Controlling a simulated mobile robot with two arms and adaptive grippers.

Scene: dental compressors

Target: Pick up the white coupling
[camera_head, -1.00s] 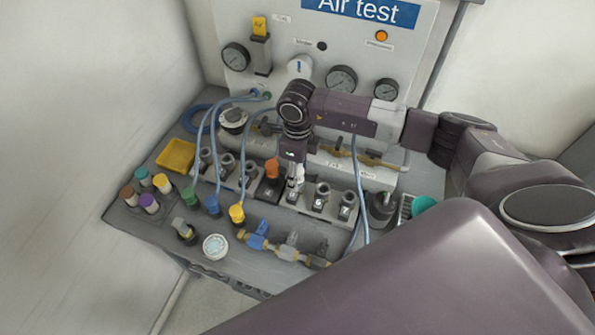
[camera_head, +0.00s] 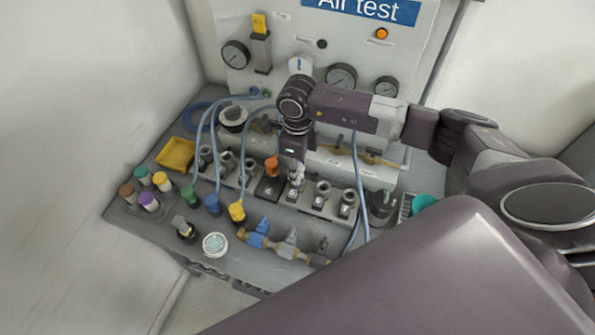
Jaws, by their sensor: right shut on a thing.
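My right gripper (camera_head: 296,172) points down over the block marked 5 in the row of numbered holders. It is shut on a small whitish piece, the white coupling (camera_head: 299,178), at that holder. The fingers hide most of the coupling, and I cannot tell whether it is clear of the holder. My left gripper is not in view.
An orange-topped part (camera_head: 271,165) stands close to the left, in the block marked 4. Grey sockets (camera_head: 322,190) stand close to the right. Blue hoses (camera_head: 361,190) hang nearby. A manifold with a blue valve (camera_head: 258,238) lies in front. A yellow tray (camera_head: 177,154) is at left.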

